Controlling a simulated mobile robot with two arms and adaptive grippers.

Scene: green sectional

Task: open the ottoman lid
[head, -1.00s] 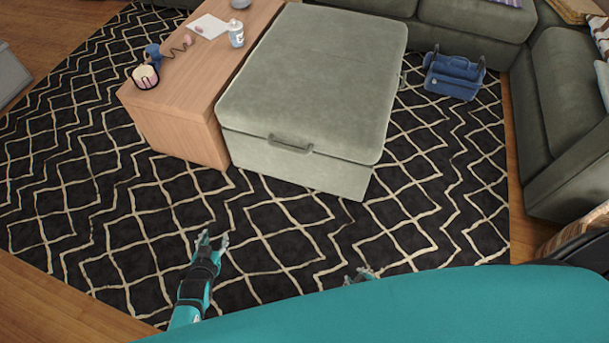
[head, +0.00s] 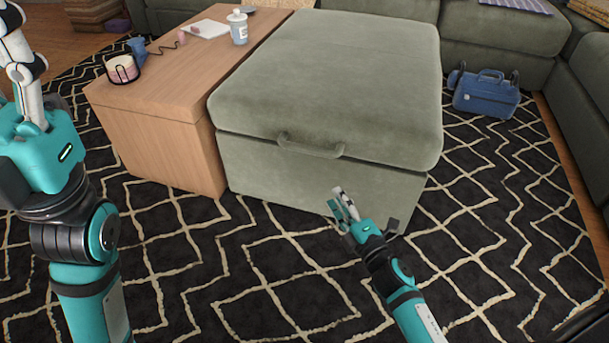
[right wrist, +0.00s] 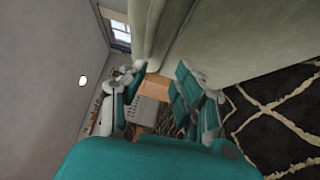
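The grey-green ottoman (head: 300,180) stands in the middle of the head view with its padded lid (head: 335,75) down. A handle (head: 310,147) is on the lid's front edge. My right gripper (head: 362,212) is open and empty, low in front of the ottoman's right front side and below the handle. In the right wrist view its fingers (right wrist: 158,88) are apart, with the ottoman's green fabric (right wrist: 215,40) above them. My left gripper (head: 28,95) is raised at the left edge, away from the ottoman. It is partly cut off, so its opening is unclear.
A wooden side table (head: 165,110) touches the ottoman's left side, with a bottle (head: 238,28), a mug-like container (head: 122,69) and papers on it. A blue bag (head: 487,94) lies right of the ottoman. The sofa (head: 500,35) is behind. The patterned rug (head: 260,270) in front is clear.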

